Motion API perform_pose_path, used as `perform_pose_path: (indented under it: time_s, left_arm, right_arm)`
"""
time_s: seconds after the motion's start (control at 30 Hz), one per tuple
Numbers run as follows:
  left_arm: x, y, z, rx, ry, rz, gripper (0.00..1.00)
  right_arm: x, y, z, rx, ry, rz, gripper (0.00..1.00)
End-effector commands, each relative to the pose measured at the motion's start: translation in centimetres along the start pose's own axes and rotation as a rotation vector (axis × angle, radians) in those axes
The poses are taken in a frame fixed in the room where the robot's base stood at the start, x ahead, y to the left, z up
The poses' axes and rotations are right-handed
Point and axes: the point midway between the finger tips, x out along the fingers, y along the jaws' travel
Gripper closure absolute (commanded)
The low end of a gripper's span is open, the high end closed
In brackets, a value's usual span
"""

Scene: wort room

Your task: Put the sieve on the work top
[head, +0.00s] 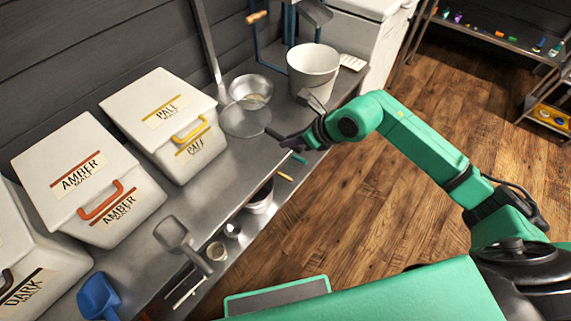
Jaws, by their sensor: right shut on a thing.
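The sieve (243,121) is a round grey mesh disc over the steel work top (236,168), in front of a metal pan. My right gripper (288,141) is at the sieve's right, over the front edge of the work top. It is shut on the sieve's handle; its fingertips are small and dark in this view. I cannot tell whether the sieve touches the work top or hangs just above it. My left gripper is not in view.
A metal pan (251,88) and a pale bucket (313,70) stand behind. White Pale (150,97) and Amber (70,165) malt bins line the wall. A metal scoop (172,233) and a blue scoop (97,297) lie nearer. A lower shelf holds small items.

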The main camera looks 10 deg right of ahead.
Motion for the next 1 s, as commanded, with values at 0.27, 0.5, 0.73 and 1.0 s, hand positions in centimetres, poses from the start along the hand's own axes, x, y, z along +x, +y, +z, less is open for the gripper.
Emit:
perform_pose_path:
  time_s: [0.27, 0.5, 0.73, 1.0]
  left_arm:
    - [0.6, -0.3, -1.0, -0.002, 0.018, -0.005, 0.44]
    - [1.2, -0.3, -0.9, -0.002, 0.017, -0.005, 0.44]
    - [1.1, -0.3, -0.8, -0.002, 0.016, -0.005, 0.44]
    - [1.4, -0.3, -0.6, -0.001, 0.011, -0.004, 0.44]
  right_arm:
    - [5.5, -0.3, -4.8, 0.001, -0.002, 0.0, 1.0]
    - [8.6, -0.5, -7.6, 0.001, -0.002, 0.0, 1.0]
    - [8.9, -0.5, -7.8, -0.002, -0.003, -0.001, 1.0]
    - [9.2, -0.5, -8.1, -0.002, -0.001, -0.001, 0.49]
